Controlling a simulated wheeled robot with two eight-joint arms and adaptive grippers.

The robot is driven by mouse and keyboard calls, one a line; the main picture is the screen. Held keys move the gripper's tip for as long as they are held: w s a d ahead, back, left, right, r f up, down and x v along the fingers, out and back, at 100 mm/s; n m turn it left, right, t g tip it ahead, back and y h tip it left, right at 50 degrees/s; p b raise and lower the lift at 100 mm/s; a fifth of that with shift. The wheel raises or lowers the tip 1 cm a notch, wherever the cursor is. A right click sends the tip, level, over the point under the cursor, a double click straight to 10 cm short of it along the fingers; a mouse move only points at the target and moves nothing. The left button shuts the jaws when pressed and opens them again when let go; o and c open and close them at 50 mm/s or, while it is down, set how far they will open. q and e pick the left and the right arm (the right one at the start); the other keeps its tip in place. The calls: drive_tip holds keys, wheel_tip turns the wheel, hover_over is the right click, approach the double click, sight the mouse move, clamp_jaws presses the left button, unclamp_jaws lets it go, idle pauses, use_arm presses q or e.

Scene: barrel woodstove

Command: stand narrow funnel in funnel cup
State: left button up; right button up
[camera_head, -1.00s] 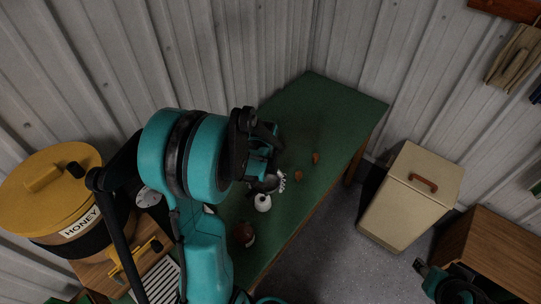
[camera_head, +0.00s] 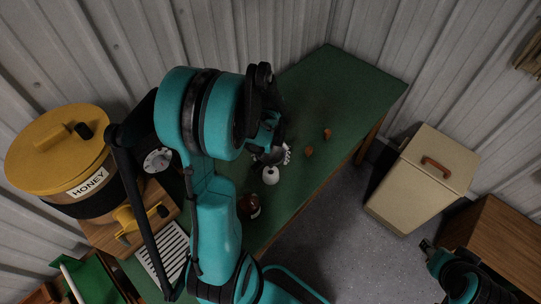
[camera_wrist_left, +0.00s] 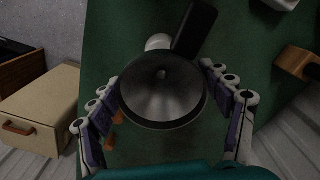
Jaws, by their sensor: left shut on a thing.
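My left gripper (camera_head: 272,145) is shut on the funnel, a dark grey metal cone. In the left wrist view the funnel (camera_wrist_left: 162,92) lies between the fingers, its wide mouth facing the camera and its small hole near the middle. A small white rounded thing (camera_head: 270,175) is on the green table close to the gripper; a white round thing also shows past the funnel's rim in the wrist view (camera_wrist_left: 158,42). I cannot tell whether it is the funnel cup. My right gripper (camera_head: 427,246) is at the lower right, away from the table; its jaws are unclear.
A yellow-lidded honey container (camera_head: 58,150) is at left. A beige lidded bin (camera_head: 422,178) is right of the table. The far table end is clear.

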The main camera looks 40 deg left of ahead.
use_arm(q)
drive_tip(key=shift+f+b, duration=0.7)
drive_tip(key=shift+f, duration=0.45)
drive_tip(key=shift+r, duration=0.15)
drive_tip(key=shift+s+f, duration=0.1)
drive_tip(key=shift+f, duration=0.2)
drive_tip(key=shift+b, duration=0.45)
drive_tip(key=shift+f+b, duration=1.75)
drive_tip(key=shift+f, duration=0.1)
idle(0.4)
drive_tip(key=o, duration=1.4)
drive_tip(key=shift+o, duration=0.2)
drive_tip(key=shift+r, duration=0.15)
